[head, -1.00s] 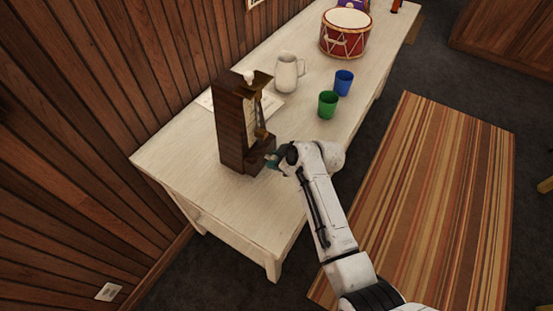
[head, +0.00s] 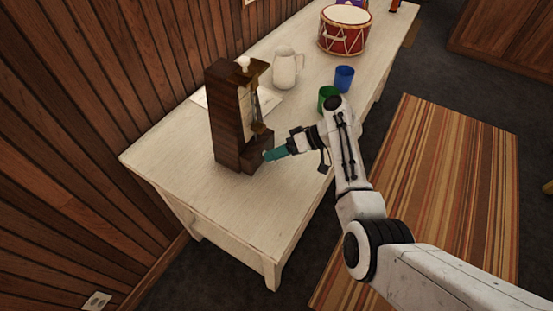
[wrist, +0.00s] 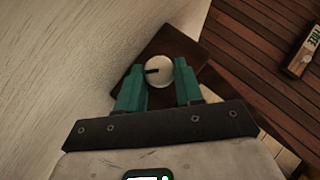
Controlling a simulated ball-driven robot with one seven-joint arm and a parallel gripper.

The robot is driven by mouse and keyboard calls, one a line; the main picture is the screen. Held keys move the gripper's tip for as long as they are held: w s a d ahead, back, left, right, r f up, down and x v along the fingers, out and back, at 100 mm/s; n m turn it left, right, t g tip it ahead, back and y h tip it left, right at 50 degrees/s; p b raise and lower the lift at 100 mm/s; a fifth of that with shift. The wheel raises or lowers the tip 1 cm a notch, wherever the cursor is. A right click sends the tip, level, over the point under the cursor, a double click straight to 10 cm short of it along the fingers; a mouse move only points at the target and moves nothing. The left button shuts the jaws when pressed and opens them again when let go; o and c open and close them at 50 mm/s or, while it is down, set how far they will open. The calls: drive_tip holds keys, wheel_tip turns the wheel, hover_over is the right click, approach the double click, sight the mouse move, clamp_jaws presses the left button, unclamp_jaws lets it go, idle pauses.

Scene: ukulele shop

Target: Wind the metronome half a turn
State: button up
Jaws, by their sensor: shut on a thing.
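The metronome (head: 226,115) is a tall dark-brown wooden case standing upright on the pale table, with a white knob on top and a pendulum rod on its open face. In the wrist view its brown lower block (wrist: 178,45) carries a round pale winding knob (wrist: 159,70) with a short dark mark pointing left from the middle. My gripper (wrist: 160,75) has one teal finger on each side of this knob and is shut on it. In the head view my gripper (head: 266,155) reaches the metronome's lower right side, where the winding knob is hidden.
The pale table (head: 235,215) is bare in front of the metronome. Paper (head: 265,100), a white pitcher (head: 286,68), a green cup (head: 325,94), a blue cup (head: 344,78) and a red drum (head: 345,34) lie beyond. A wooden wall (head: 90,130) runs along the left.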

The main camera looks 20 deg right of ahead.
drive_tip(key=m+y+b, duration=0.1)
drive_tip(key=b, duration=0.1)
drive_tip(key=f+m+g+y+b, duration=0.1)
drive_tip(key=y+b, duration=0.1)
drive_tip(key=b, duration=0.1)
drive_tip(key=shift+w+d+m+y, duration=0.2)
drive_tip(key=shift+m+y, duration=0.1)
drive_tip(key=shift+m, duration=0.1)
drive_tip(key=shift+m+y+b, duration=0.6)
drive_tip(key=shift+y+b, duration=0.2)
drive_tip(key=shift+b, duration=0.35)
drive_tip(key=o, duration=1)
drive_tip(key=shift+d, duration=0.1)
drive_tip(key=b+v, duration=0.3)
drive_tip(key=v, duration=0.7)
drive_tip(key=shift+d+r, duration=0.1)
drive_tip(key=shift+d, duration=0.25)
